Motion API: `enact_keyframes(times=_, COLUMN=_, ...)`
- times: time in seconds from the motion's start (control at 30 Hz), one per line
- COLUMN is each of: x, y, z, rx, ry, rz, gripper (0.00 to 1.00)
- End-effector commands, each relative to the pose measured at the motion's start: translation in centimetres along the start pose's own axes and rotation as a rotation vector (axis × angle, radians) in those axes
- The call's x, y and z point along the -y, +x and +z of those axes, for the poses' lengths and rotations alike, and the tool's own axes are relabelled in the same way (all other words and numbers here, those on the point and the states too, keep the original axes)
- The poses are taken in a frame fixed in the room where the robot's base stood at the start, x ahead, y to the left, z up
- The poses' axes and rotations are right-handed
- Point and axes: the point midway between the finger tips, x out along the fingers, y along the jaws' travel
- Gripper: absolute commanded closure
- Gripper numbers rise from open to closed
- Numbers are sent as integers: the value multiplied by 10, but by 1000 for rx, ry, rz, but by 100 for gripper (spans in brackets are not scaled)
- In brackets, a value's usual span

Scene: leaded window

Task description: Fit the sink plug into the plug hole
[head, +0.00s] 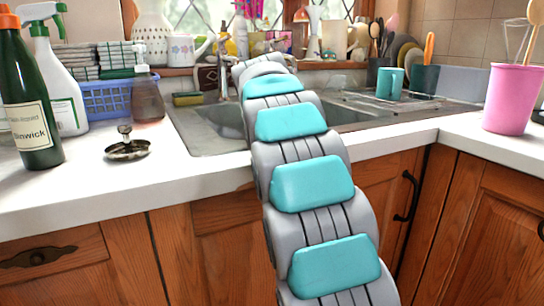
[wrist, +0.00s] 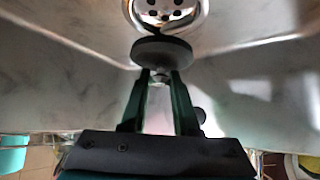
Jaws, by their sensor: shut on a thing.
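My gripper (wrist: 160,76) is shut on the sink plug (wrist: 162,53), a dark round disc held at the fingertips in the wrist view. The plug hole (wrist: 166,13) is a bright metal ring with dark holes at the top edge of the wrist view, partly cut off. The plug's disc appears just below the ring in the picture and overlaps its lower edge. I cannot tell whether they touch. In the head view the steel sink (head: 205,118) is in the worktop, and my arm reaches over it. My gripper, the plug and the plug hole are hidden there.
A metal strainer with a knob (head: 128,148) lies on the worktop left of the sink. A green bottle (head: 31,110), a spray bottle (head: 62,95), a brown bottle (head: 147,98) and a blue basket (head: 104,99) stand nearby. A pink pot (head: 511,98) stands at right.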

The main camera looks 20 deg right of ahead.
Motion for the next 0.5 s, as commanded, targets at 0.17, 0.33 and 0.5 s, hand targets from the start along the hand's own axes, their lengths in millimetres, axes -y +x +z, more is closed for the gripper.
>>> enact_keyframes(times=0.17, x=-1, y=15, z=17, rx=1, ry=-1, rz=1, gripper=100)
enact_keyframes(times=0.33, x=0, y=23, z=24, rx=1, ry=-1, rz=1, gripper=100)
enact_keyframes(times=0.5, x=0, y=36, z=38, rx=2, ry=-2, rz=2, gripper=100)
